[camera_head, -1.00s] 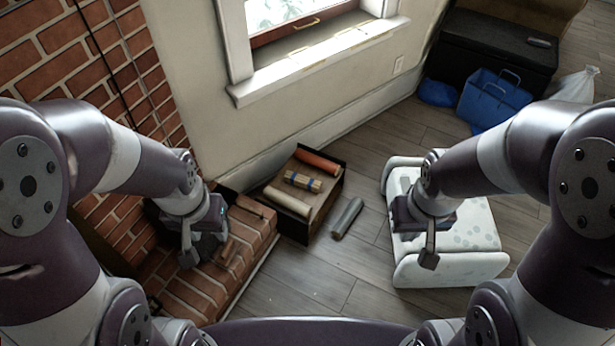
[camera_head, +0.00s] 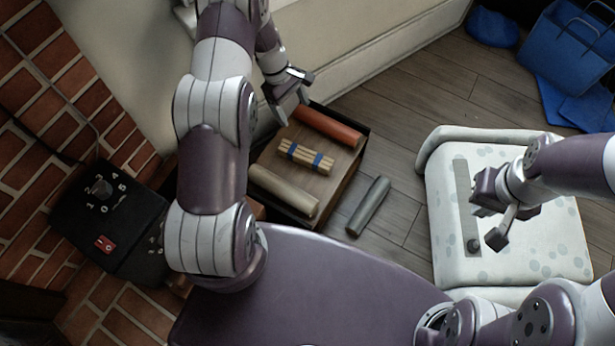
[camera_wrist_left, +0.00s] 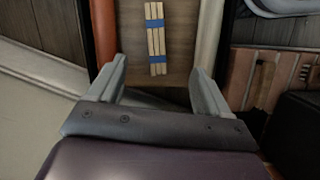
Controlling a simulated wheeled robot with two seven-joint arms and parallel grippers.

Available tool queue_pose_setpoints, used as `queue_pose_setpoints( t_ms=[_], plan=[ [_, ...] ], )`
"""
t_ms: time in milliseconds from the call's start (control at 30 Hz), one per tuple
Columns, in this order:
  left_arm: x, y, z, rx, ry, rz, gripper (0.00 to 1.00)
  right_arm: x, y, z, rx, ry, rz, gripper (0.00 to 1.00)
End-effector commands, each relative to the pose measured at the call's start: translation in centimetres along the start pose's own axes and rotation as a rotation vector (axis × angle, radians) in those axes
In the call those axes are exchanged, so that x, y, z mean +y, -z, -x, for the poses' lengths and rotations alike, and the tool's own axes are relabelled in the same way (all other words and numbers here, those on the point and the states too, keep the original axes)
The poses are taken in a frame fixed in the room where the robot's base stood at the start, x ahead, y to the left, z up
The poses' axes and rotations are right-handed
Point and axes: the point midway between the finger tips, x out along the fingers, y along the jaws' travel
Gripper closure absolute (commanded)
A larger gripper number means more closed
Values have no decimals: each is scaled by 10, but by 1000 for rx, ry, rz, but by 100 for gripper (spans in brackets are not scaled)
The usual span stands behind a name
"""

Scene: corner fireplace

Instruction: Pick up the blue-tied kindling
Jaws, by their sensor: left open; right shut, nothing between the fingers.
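The blue-tied kindling (camera_head: 305,157) is a bundle of pale sticks with two blue bands. It lies in an open dark-edged box (camera_head: 345,178), between a red-orange roll (camera_head: 328,127) and a cream roll (camera_head: 284,189). My left gripper (camera_head: 289,103) is open and empty at the box's back left edge, by the red-orange roll. In the left wrist view the kindling (camera_wrist_left: 155,40) shows ahead of and between the open fingers, apart from them. My right gripper (camera_head: 488,217) is shut and empty above the pale spotted cushion.
A grey roll (camera_head: 368,206) lies on the floor right of the box. The spotted cushion (camera_head: 545,240) fills the right. A dark control box (camera_head: 105,215) stands by the brick fireplace at left. A wall (camera_head: 345,40) runs behind my left arm. Blue bags (camera_head: 565,45) lie at upper right.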

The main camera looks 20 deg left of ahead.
Motion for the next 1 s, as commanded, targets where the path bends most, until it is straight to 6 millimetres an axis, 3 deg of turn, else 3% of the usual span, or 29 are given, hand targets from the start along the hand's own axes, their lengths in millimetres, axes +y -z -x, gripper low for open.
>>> queue_pose_setpoints(
  t_ms=[33, 133, 300, 600, 1000],
  plan=[
    [-1, 27, -58, -23, -10, 74, 21, 0, -5, -44, 1, 0, 0, 100],
    [-2, 50, -99, -60, -26, 190, 21, 0, -7, -64, 2, 0, 0, 100],
    [-2, 61, -124, -83, -35, 258, 21, 0, -8, -73, 3, 0, 0, 100],
    [0, 55, -186, -83, -33, 255, 21, 0, -11, -102, 2, 0, 0, 100],
    [3, 45, -242, -81, -34, 254, 21, 0, -16, -138, 2, 0, 0, 100]
  ],
)
